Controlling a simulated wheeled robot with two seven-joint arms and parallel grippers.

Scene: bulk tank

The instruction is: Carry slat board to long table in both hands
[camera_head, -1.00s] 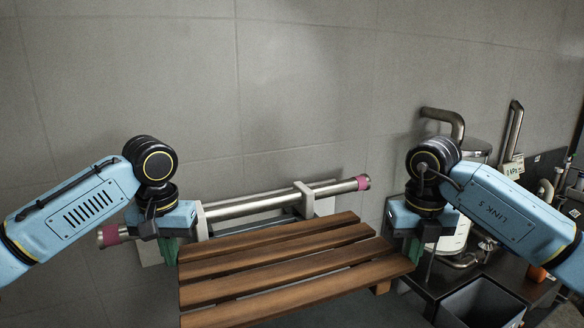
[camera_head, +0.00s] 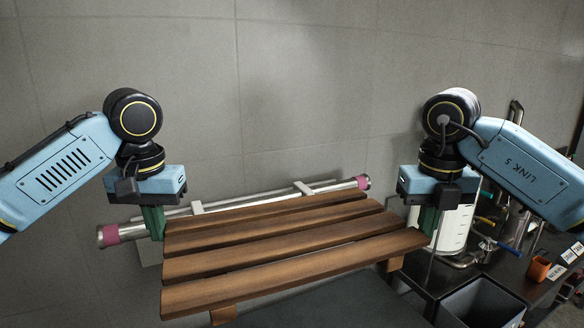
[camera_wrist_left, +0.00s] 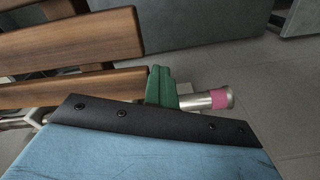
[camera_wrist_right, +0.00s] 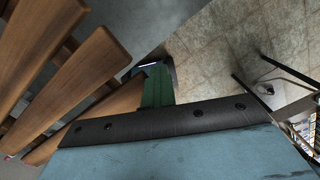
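The slat board (camera_head: 285,258), several brown wooden slats on crosspieces, is held roughly level in front of me, its right end a little higher in the picture. My left gripper (camera_head: 152,222) has its green fingers on the board's left end, by the back slats. My right gripper (camera_head: 430,218) has its fingers at the right end. Both look shut on the board. The slats also show in the left wrist view (camera_wrist_left: 75,48) and the right wrist view (camera_wrist_right: 85,75). The fingers' inner faces are hidden. I cannot tell which surface is the long table.
A steel pipe with pink end bands (camera_head: 118,234) runs along the wall behind the board. At the right, a dark bench (camera_head: 420,270) carries a white and steel vessel (camera_head: 455,228) and an orange cup (camera_head: 539,268). A grey open bin (camera_head: 480,303) stands in front.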

